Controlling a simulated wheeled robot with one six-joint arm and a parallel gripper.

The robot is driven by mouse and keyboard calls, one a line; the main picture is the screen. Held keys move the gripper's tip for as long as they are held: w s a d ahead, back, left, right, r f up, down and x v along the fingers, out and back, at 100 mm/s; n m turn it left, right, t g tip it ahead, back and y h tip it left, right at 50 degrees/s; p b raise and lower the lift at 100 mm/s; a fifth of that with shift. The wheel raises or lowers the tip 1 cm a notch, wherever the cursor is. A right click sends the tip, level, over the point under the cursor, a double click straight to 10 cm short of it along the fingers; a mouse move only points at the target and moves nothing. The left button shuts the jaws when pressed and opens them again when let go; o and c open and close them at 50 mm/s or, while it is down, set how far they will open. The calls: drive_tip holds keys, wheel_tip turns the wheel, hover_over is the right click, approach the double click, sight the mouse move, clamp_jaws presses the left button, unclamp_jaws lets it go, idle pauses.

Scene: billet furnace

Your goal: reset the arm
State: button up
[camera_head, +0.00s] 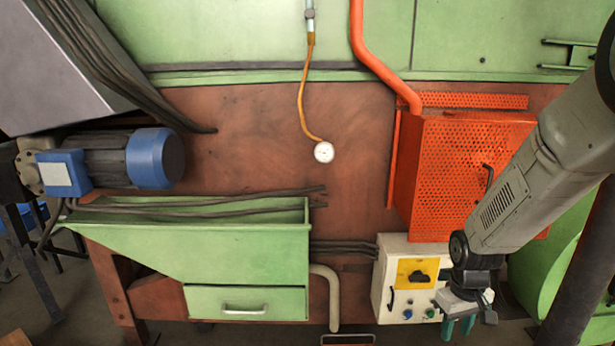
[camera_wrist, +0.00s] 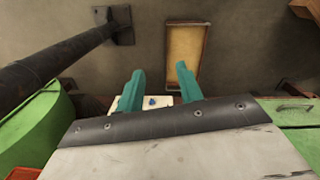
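My gripper (camera_head: 459,328) hangs at the lower right in the head view, at the end of my grey arm (camera_head: 510,200). It is in front of the right side of a white control box (camera_head: 397,250) with a yellow panel and several buttons. In the wrist view, the two teal fingers of my gripper (camera_wrist: 161,85) stand apart with nothing between them. The gripper is open and empty. Part of the white control box (camera_wrist: 157,102) with a blue button shows beyond the fingers. I cannot tell whether the gripper touches the box.
An orange perforated cabinet (camera_head: 460,170) sits above the control box. A green drawer unit (camera_head: 245,302), a blue motor (camera_head: 150,158) and a gauge (camera_head: 323,152) are to the left. A dark post (camera_head: 580,280) stands at the right. A shallow tray (camera_wrist: 168,53) lies on the floor.

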drive_tip(key=s+a+r+m, duration=0.1)
drive_tip(key=s+a+r, duration=0.2)
drive_tip(key=s+r, duration=0.8)
drive_tip(key=s+a+r+m+t, duration=0.1)
drive_tip(key=s+a+r, duration=0.2)
drive_tip(key=s+r, duration=0.8)
drive_tip(key=shift+s+a+r+t, duration=0.2)
drive_tip(key=shift+s+r+t, duration=0.15)
drive_tip(key=shift+s, duration=0.4)
drive_tip(key=shift+c, duration=0.4)
